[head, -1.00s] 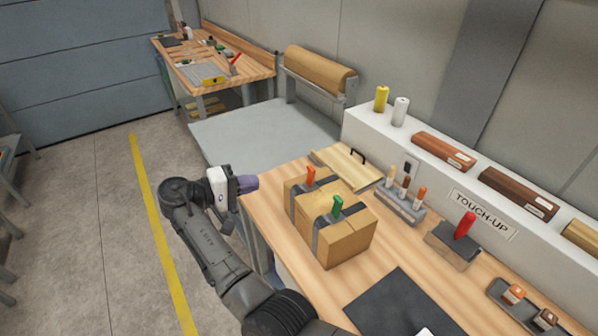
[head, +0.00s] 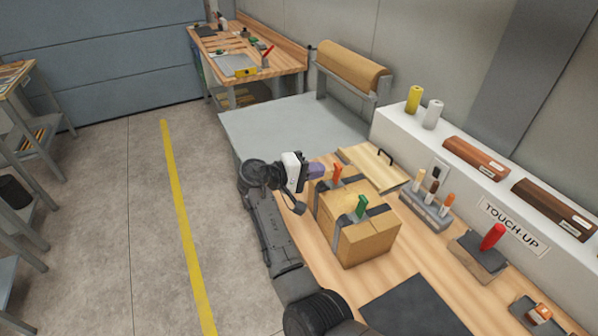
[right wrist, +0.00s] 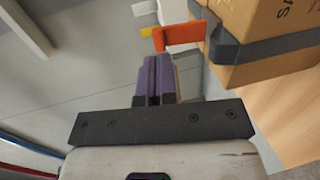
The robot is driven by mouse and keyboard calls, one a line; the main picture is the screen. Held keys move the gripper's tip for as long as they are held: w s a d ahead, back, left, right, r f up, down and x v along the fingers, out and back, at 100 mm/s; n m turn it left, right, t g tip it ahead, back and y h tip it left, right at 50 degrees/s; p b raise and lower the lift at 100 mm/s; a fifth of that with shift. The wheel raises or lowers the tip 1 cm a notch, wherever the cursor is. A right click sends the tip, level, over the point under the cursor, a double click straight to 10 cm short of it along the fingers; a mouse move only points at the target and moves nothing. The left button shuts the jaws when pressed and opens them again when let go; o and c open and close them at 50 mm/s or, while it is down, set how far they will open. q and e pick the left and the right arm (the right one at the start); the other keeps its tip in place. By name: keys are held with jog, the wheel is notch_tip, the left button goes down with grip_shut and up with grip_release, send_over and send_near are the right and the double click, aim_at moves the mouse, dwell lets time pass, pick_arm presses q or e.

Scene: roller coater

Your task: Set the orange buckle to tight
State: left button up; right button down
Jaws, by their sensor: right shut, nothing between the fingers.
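The orange buckle (head: 337,174) stands up from the dark strap at the far left part of a cardboard box (head: 368,243). In the right wrist view the orange buckle (right wrist: 183,35) sticks out from the strap, just beyond and to the right of my fingertips. My right gripper (head: 316,170) is shut and empty, close to the left of the buckle. Its purple fingers (right wrist: 157,65) are pressed together in the right wrist view, with a visible gap to the buckle. My left gripper is not in view.
A green buckle (head: 361,207) sits on the box's nearer strap. A wooden board (head: 373,168) lies behind the box, and a marker holder (head: 427,210) stands to its right. A dark mat (head: 415,306) lies in front. A grey platform (head: 290,128) is beyond the bench.

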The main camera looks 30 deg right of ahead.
aim_at(336, 168)
jog(key=shift+x, duration=1.6)
